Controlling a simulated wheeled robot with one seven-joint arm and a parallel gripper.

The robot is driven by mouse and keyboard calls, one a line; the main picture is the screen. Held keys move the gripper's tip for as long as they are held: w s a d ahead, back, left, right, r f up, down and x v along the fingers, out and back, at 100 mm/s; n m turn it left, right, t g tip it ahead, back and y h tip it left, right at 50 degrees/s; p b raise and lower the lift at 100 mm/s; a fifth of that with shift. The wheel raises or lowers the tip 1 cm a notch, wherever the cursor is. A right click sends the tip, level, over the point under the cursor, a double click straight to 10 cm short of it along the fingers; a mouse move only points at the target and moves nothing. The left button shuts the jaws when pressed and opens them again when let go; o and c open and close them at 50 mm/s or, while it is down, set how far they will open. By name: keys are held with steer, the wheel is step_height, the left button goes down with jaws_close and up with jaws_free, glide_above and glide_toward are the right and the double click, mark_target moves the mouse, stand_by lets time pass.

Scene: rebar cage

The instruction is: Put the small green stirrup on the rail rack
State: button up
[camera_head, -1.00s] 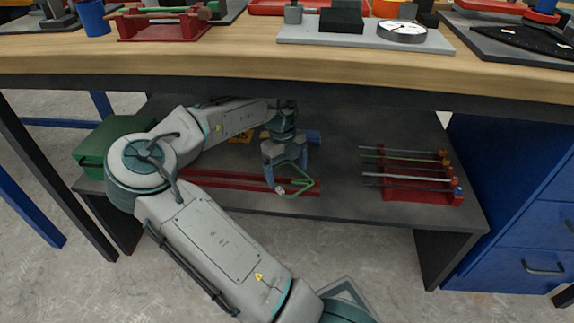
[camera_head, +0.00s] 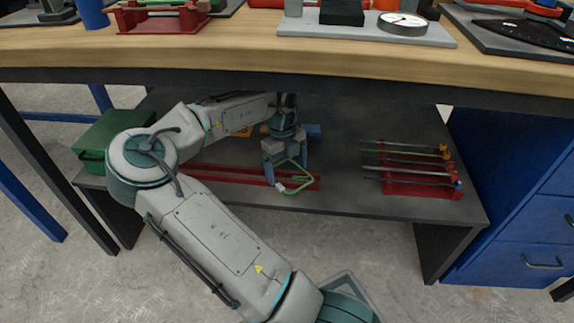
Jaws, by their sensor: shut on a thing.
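The small green stirrup (camera_head: 304,181) is a thin bent-wire loop under the table. Two long red rails (camera_head: 235,174), which look like the rail rack, run along the lower shelf behind and beside my gripper. The stirrup overlaps their right end in the picture. I cannot tell whether it touches them. My arm hides part of their left side.
A red rack (camera_head: 420,189) with several thin rods stands right on the lower shelf (camera_head: 345,190). A green box (camera_head: 105,140) is at the left. The wooden tabletop (camera_head: 240,50) hangs over my arm. Blue drawers (camera_head: 530,210) stand at the right. Shelf between rails and rod rack is bare.

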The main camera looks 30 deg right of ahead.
steer(key=o, duration=0.9)
steer(key=shift+o, duration=0.2)
step_height(320, 180, up, 7)
steer(key=w+p, duration=0.1)
steer(key=p, duration=0.2)
steer(key=shift+r, duration=0.15)
steer(key=shift+a, duration=0.1)
